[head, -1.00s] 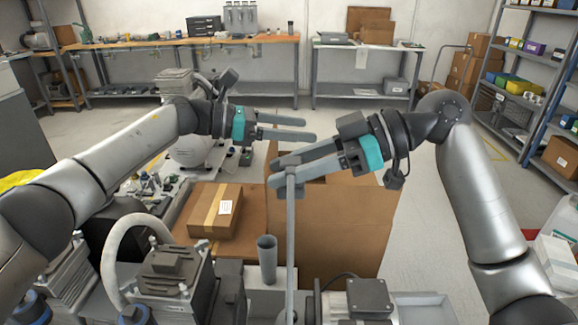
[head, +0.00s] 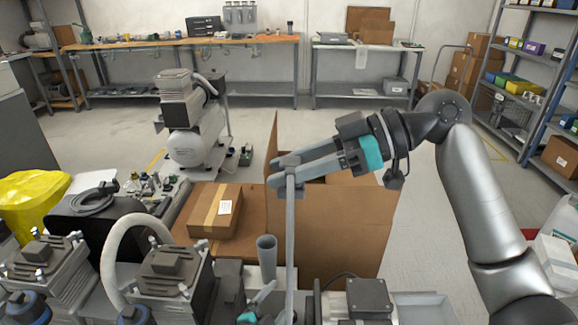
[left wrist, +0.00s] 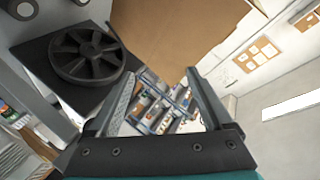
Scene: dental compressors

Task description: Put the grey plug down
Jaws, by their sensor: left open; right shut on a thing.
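My right gripper (head: 281,165) is shut at the top of a long, thin grey rod-like piece (head: 290,235), which stands upright below its fingertips in front of the cardboard box. I cannot tell whether this piece is the grey plug; no separate plug shows clearly between the fingers. My left gripper (head: 262,294) is low at the bottom of the head view, beside the grey rod and below a grey open tube (head: 267,252), and partly cut off. In the left wrist view its two fingers (left wrist: 160,80) are apart with nothing between them.
An open cardboard box (head: 335,230) stands behind the rod. A taped carton (head: 214,211) lies to its left. Compressor motors (head: 172,270) crowd the front left. A black spoked wheel (left wrist: 87,55) is close to the left finger in the wrist view.

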